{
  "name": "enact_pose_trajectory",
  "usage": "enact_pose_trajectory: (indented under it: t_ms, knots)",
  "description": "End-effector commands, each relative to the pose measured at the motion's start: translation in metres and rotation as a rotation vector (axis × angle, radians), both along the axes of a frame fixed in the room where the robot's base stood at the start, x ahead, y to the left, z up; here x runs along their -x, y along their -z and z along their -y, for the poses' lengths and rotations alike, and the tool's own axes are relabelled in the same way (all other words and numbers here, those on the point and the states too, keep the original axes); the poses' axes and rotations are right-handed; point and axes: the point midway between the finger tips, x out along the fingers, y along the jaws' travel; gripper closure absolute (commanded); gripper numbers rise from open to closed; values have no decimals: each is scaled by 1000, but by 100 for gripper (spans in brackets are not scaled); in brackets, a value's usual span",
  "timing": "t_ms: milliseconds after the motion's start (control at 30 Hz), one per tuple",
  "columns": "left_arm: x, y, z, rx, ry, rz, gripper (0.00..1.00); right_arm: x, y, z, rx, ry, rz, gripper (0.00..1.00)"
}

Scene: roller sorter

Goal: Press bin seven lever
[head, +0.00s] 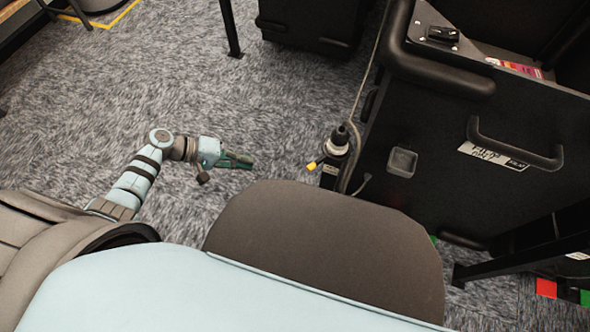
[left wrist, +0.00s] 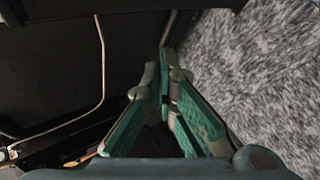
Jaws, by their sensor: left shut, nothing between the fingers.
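A small lever with a yellow tip (head: 311,166) sticks out to the left of a black-and-silver fitting (head: 339,142) on the near side of the black machine. I cannot read a bin number beside it. My left gripper (head: 248,161), with green finger pads, is to the left of the yellow tip, apart from it, over the carpet. Its fingers are shut and hold nothing. They also show in the left wrist view (left wrist: 165,88), against a dark panel and carpet. The lever cannot be made out in that view. My right gripper is not in view.
The black machine (head: 420,125) fills the right side, with a curved handle (head: 515,145) and a white label. A cable runs down its left edge. A dark cabinet (head: 310,22) stands at the back. Carpet (head: 275,110) between gripper and machine is clear.

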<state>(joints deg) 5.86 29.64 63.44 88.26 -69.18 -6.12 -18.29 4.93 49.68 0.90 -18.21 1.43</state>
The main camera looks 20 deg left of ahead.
Motion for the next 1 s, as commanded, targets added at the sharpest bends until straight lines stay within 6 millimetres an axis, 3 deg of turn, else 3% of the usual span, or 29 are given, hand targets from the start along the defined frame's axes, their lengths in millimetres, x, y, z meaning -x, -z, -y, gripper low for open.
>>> enact_pose_trajectory:
  t_ms: [33,133,200,300,667,767,1000]
  knots:
    - [-16,-20,7,109,63,80,100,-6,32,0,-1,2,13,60]
    - [-21,-91,19,299,207,214,100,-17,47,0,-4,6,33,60]
    - [-16,-122,23,374,277,269,100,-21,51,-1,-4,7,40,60]
    - [-11,-142,24,415,316,298,100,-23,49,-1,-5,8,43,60]
    - [-12,-144,29,420,315,298,100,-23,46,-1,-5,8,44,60]
    - [-15,-142,40,420,314,296,100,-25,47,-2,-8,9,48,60]
    - [-25,-135,88,422,314,299,100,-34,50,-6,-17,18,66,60]
